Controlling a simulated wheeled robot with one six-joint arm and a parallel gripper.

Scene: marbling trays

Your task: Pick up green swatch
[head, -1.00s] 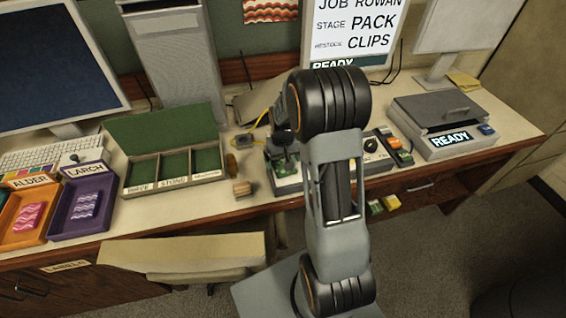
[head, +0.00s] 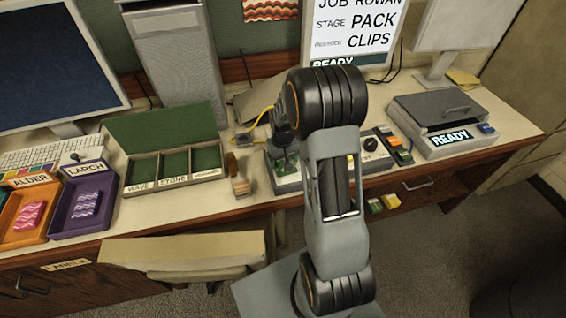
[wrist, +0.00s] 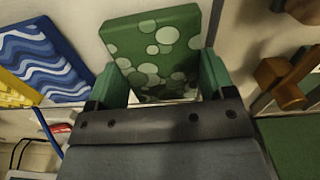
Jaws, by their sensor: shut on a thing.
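The green swatch (wrist: 152,45), patterned with pale round spots, stands between the green-tipped fingers of my gripper (wrist: 160,82) in the wrist view. One finger is on each side of it, and my gripper is shut on it. Its lower edge is hidden behind my gripper's dark body. In the head view my gripper (head: 284,150) is over the grey holder left of my arm, and a small green patch shows there. I cannot tell whether the swatch is clear of the holder.
A blue wavy swatch (wrist: 45,62) and a yellow swatch (wrist: 12,88) are to the left. A wooden-handled tool (head: 240,184) lies between the holder and the green compartment tray (head: 128,175). The purple Larch tray (head: 58,222) and orange Alder tray (head: 12,236) are at far left.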

